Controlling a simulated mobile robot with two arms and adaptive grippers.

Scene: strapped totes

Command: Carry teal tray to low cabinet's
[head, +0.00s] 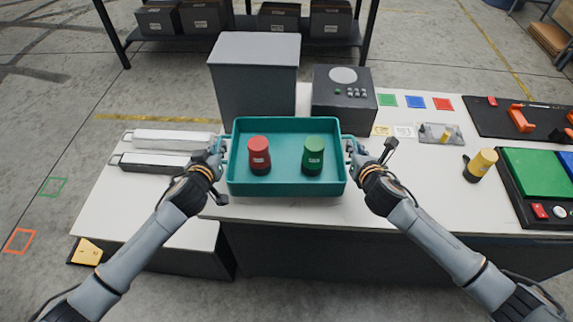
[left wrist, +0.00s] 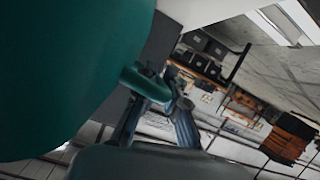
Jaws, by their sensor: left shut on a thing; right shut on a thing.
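The teal tray (head: 285,189) is in front of me in the head view, over the front part of the white table. A red cup-like piece (head: 259,155) and a green one (head: 313,155) stand upright inside it. My left gripper (head: 219,158) is shut on the tray's left handle. My right gripper (head: 351,157) is shut on the right handle. In the left wrist view the tray (left wrist: 60,75) fills the upper left and its handle (left wrist: 147,84) lies between my left fingers (left wrist: 155,100). Whether the tray touches the table is hard to tell.
A tall grey box (head: 254,90) and dark control box (head: 343,98) stand behind the tray. A yellow cup-like piece (head: 480,165) and green panel (head: 538,172) are right.

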